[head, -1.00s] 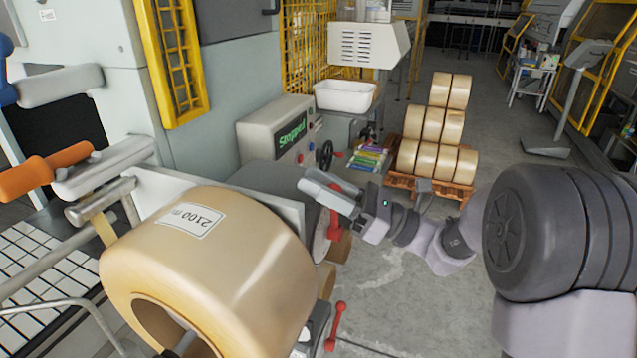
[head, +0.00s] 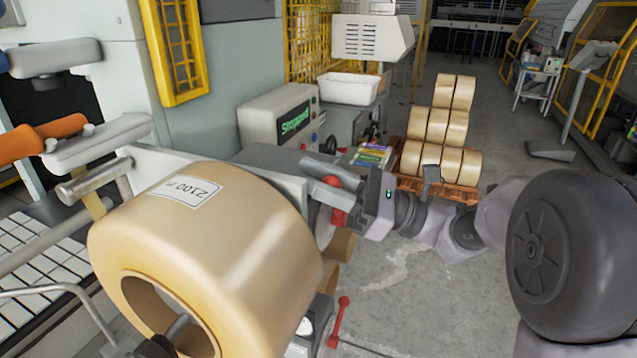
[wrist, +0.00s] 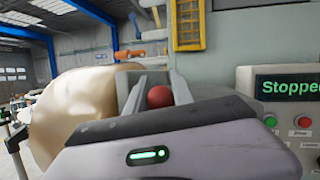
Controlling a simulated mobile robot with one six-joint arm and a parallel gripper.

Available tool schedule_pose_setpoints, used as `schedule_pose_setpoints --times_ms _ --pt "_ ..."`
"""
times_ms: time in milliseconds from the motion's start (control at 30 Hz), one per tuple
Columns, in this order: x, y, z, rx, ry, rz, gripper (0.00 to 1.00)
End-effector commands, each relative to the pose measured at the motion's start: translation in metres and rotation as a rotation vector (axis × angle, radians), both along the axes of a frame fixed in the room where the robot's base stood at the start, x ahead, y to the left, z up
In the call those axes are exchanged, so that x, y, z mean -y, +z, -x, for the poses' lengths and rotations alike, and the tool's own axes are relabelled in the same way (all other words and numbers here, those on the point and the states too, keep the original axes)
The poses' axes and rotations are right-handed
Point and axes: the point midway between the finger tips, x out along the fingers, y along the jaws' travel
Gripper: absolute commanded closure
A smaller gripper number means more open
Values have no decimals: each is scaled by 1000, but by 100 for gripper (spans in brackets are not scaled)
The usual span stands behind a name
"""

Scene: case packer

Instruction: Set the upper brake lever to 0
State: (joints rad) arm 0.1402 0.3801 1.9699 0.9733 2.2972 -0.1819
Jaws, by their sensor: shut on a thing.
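The upper brake lever has a round red knob (head: 333,182) and stands at the right side of the large tan tape roll (head: 235,235) in the head view. My gripper (head: 322,178) reaches it from the right and is shut on the knob. In the wrist view the red knob (wrist: 160,97) sits between the two grey fingers of my gripper (wrist: 152,88). The lever's lower part is mostly hidden behind my gripper. A second red lever (head: 339,320) stands lower down and is apart from my gripper.
A control box (head: 285,120) reads "Stopped" behind the roll. A white bin (head: 348,89) sits beyond it. Grey floor (head: 400,290) is open at the front right.

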Motion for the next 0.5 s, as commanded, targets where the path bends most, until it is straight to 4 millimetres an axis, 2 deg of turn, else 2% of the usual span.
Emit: schedule_pose_setpoints --times_ms 200,233,300,333,500 --pt "0 0 0 -3 1 3 100" --pt "0 0 0 -3 1 3 68" --pt "0 0 0 -3 1 3 54" --pt "0 0 0 -3 1 2 50" --pt "0 1 0 -3 1 2 50"
